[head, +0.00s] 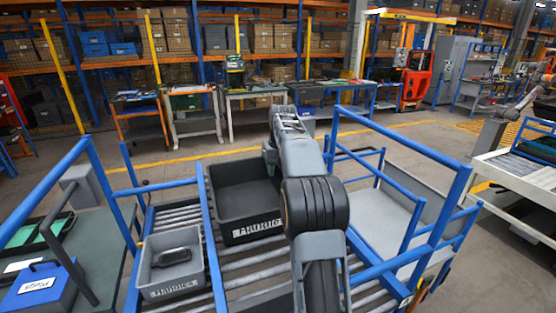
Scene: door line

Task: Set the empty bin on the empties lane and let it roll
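A large dark grey bin (250,232) with a white label on its front sits on or just over the rollers left of my arm; its visible inside looks empty. I cannot tell whether it touches the rollers. My arm covers its right side. The end of my arm, with my gripper (270,156), is at the bin's far right side. The fingers are hidden, so I cannot tell whether they hold the rim. Roller lanes (244,270) with blue rails run below and beside the bin. Which one is the empties lane is not readable.
A smaller grey bin (158,291) holding a dark part stands on the left rollers. Blue guard rails (110,195) rise on both sides. A green-grey table with a blue box (42,287) is at left, a grey platform (375,215) at right. Workbenches stand beyond open floor.

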